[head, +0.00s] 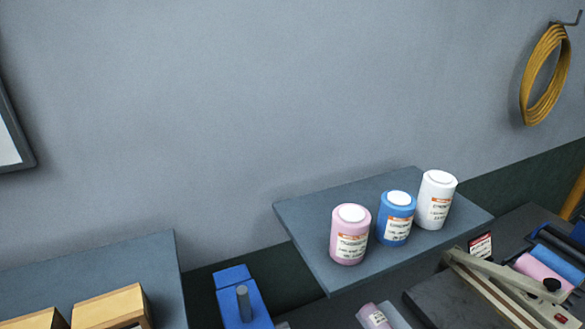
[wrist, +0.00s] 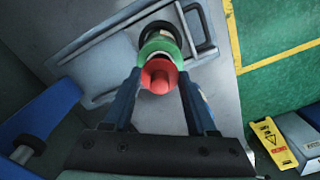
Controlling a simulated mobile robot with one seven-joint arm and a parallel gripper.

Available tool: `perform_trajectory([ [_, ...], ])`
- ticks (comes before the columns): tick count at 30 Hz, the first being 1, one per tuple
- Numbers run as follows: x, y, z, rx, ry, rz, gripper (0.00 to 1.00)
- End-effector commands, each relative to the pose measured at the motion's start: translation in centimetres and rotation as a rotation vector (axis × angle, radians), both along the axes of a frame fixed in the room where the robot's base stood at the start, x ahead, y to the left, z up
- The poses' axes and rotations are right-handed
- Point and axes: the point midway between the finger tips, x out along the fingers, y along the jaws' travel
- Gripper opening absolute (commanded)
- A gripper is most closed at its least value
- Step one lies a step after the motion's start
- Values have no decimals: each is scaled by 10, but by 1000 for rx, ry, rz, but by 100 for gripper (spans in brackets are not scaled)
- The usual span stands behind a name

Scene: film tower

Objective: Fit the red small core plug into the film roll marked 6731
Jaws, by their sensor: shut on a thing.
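In the wrist view, my gripper (wrist: 160,76) has its two dark blue fingers on either side of a red plug (wrist: 158,77), and it is shut on that plug. A green ring-shaped part (wrist: 160,47) shows right behind the plug; I cannot tell whether they touch. My gripper does not show in the head view. There, a pink roll (head: 350,236), a blue roll (head: 395,220) and a white roll (head: 436,201) stand upright on a grey shelf. Their labels are too small to read, so I cannot tell which is marked 6731.
A bench with a pale lever device (head: 510,285) and coloured rolls stands at the lower right. A blue block with a grey post (head: 243,304) is at lower centre. Wooden boxes (head: 110,307) are at lower left. A yellow sign (wrist: 273,143) lies at right in the wrist view.

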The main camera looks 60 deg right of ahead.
Motion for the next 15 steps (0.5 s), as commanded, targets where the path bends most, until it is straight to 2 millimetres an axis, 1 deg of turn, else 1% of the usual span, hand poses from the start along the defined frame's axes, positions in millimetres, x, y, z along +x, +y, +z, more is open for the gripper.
perform_trajectory([
  [15, 0, 0, -11, 0, 0, 0, 5],
])
